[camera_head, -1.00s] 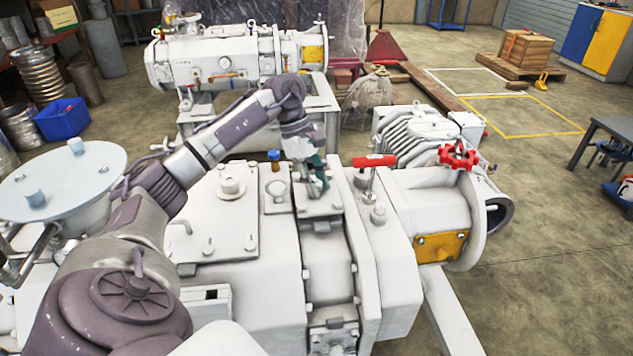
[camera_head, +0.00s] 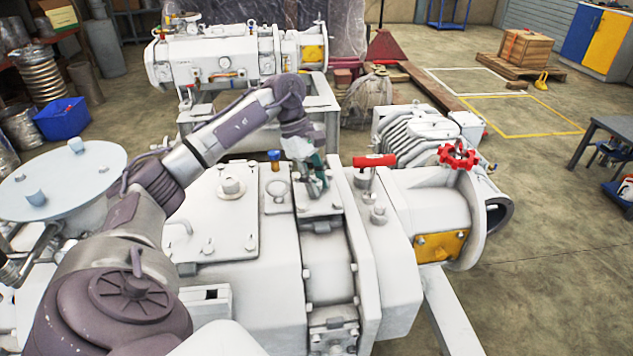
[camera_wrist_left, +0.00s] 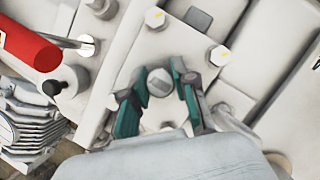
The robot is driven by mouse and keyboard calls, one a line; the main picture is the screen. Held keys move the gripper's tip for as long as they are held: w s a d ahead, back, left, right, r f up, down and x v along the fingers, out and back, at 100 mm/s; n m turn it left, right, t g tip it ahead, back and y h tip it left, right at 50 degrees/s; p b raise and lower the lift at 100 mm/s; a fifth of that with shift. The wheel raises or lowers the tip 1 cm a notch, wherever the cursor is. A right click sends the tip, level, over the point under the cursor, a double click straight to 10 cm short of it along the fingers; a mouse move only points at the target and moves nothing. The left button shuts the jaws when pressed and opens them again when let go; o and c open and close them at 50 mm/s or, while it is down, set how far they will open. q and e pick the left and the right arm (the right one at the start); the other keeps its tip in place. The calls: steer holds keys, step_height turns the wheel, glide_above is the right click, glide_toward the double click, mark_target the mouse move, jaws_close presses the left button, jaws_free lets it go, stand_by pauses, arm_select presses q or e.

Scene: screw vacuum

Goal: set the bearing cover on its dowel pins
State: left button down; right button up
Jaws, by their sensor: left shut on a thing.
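The bearing cover (camera_head: 316,208) appears to be the pale grey bolted plate on top of the near machine, under my left gripper (camera_head: 318,187). In the left wrist view the cover (camera_wrist_left: 180,50) carries several bolts and a small dark block. My left gripper (camera_wrist_left: 160,103) has teal fingers on either side of a round bolt-like head, and it is shut on the cover. The cover looks about flat on the housing; I cannot tell whether it touches. The dowel pins cannot be made out. My right gripper is not in view.
A red-handled valve (camera_head: 374,161) stands just right of the cover, and it also shows in the left wrist view (camera_wrist_left: 27,42). A red handwheel (camera_head: 458,156) is farther right. A blue-topped fitting (camera_head: 274,157) stands to the left. Another white machine (camera_head: 220,62) is behind.

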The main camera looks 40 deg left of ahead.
arm_select(q)
steer(key=shift+f+b, duration=0.7)
steer(key=shift+f, duration=0.15)
steer(key=c, duration=0.8)
jaws_free()
steer(key=v, duration=1.2)
steer(key=shift+s, duration=0.1)
